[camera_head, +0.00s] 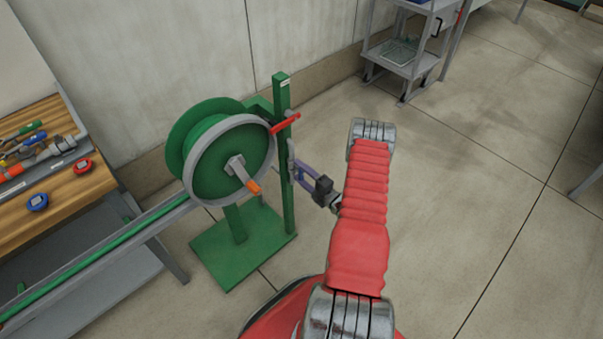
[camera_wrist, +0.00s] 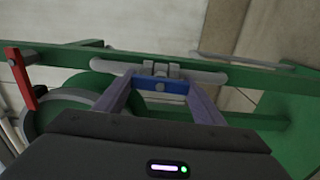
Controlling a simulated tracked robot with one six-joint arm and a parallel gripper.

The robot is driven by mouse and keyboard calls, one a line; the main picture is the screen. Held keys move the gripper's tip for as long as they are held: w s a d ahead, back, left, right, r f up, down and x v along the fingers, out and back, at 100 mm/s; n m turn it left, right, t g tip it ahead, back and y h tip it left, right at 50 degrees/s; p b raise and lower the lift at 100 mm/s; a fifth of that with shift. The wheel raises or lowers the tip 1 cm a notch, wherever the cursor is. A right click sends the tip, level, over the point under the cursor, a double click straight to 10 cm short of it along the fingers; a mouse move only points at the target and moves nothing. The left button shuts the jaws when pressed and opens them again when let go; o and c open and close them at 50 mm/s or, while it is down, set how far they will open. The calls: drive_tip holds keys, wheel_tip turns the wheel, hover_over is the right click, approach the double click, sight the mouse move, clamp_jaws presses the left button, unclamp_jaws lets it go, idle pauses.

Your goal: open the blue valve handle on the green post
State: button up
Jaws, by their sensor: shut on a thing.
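The green post (camera_head: 284,170) stands upright on a green base plate, and it crosses the wrist view as a green bar (camera_wrist: 255,77). The blue valve handle (camera_wrist: 163,86) sits at a grey valve body (camera_wrist: 205,76) on the post. My gripper (camera_wrist: 160,90) is shut on the blue handle, with one finger at each end of it. In the head view my gripper (camera_head: 298,172) reaches the post from the right, below a red handle (camera_head: 285,123). There the blue handle cannot be told apart from the fingers.
A green hose reel (camera_head: 213,150) with an orange crank grip stands left of the post. The red handle also shows in the wrist view (camera_wrist: 20,80). A wooden bench (camera_head: 60,200) with tools is at the left. A grey cart (camera_head: 405,50) stands behind. The floor at right is clear.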

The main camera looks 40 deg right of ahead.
drive_tip(key=shift+a+f+n, duration=0.25)
drive_tip(key=shift+n, duration=0.05)
drive_tip(key=o, duration=1.1)
drive_tip(key=shift+d+r, duration=0.15)
drive_tip(key=shift+c, duration=0.2)
drive_tip(key=shift+s, duration=0.15)
drive_tip(key=s, duration=1.3)
drive_tip(key=shift+s+d, duration=0.2)
drive_tip(key=shift+s, duration=0.1)
